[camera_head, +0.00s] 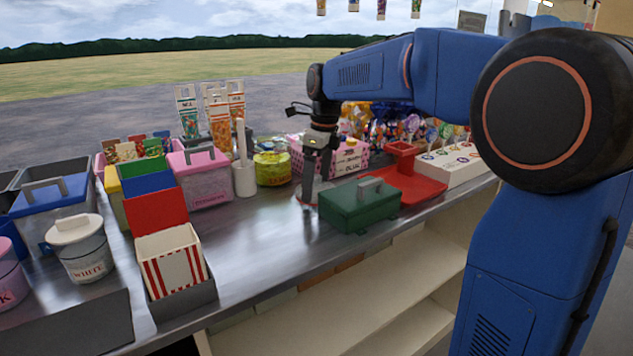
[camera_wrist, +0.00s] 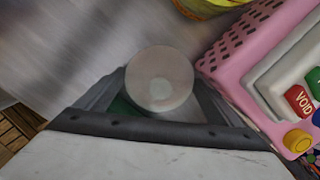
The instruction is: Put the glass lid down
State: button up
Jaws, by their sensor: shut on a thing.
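The glass lid (camera_wrist: 160,82) is a round, clear, slightly grey disc with a paler round spot at its middle. In the wrist view it sits between my fingers. My gripper (camera_head: 312,186) is shut on it, pointing down over the steel counter (camera_head: 262,232). In the head view the lid shows only as a faint pale shape around the fingertips, left of the green cash box. It is low, close to the counter top; I cannot tell whether it touches. My fingers hide part of it.
The green metal box (camera_head: 358,204) stands just right of my gripper, by a red tray (camera_head: 420,188). A pink perforated basket (camera_wrist: 232,62) is close behind. A yellow-green tub (camera_head: 272,170) and a white pot (camera_head: 244,180) stand to the left. The counter in front is clear.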

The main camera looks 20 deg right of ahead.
aim_at(322, 187)
jog(key=o, duration=0.8)
jog(key=shift+f, duration=0.15)
jog(key=r, duration=0.8)
jog(key=s+d+r, duration=0.1)
jog(key=r, duration=0.3)
jog(key=shift+d+r, duration=0.1)
